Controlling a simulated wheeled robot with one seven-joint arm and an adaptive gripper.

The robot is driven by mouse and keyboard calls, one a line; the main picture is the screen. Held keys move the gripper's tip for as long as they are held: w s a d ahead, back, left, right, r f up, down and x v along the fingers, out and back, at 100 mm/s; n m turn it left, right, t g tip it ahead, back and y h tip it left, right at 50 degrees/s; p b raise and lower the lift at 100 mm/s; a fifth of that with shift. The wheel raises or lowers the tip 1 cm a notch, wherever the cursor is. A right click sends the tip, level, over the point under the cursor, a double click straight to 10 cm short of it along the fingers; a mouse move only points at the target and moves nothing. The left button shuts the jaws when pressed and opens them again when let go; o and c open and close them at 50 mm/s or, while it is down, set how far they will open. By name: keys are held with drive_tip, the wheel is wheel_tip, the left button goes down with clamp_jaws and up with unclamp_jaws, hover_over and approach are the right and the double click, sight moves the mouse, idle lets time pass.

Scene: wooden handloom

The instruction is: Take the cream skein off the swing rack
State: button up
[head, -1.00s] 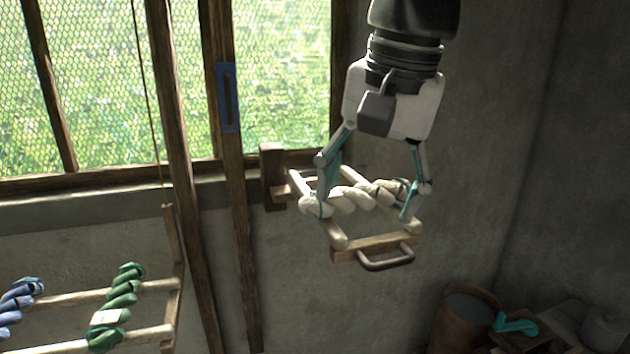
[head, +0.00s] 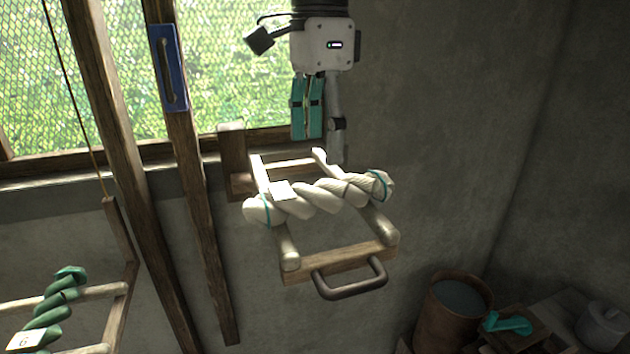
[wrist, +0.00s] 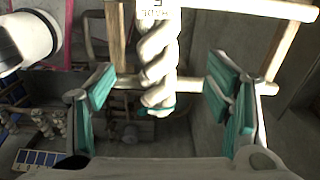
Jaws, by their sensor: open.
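The twisted cream skein (head: 325,194), with teal ties near its ends and a white label, lies across both rails of the wooden swing rack (head: 340,262). In the wrist view the skein (wrist: 158,50) hangs across the rails in the upper middle. My gripper (head: 308,130) shows in the head view above and behind the skein, its teal pads overlapping side-on. In the wrist view my gripper (wrist: 162,90) is open, with a teal finger on each side of the skein's near end and clear gaps between. Nothing is held.
The rack has a front loop handle (head: 350,280). A green skein (head: 50,308) lies on another rack at lower left. Wooden posts and a blue plate with a handle (head: 169,68) stand left. A bucket (head: 452,308) and teal item (head: 508,323) sit low right.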

sight(320, 185)
drive_tip(key=f, duration=0.4)
drive_tip(key=f+p, duration=0.1)
drive_tip(key=f, duration=0.1)
drive_tip(key=shift+s+f, duration=0.15)
drive_tip(key=shift+s, duration=0.1)
drive_tip(key=shift+w+f, duration=0.1)
drive_tip(key=shift+f, duration=0.45)
drive_tip(key=c, duration=1.4)
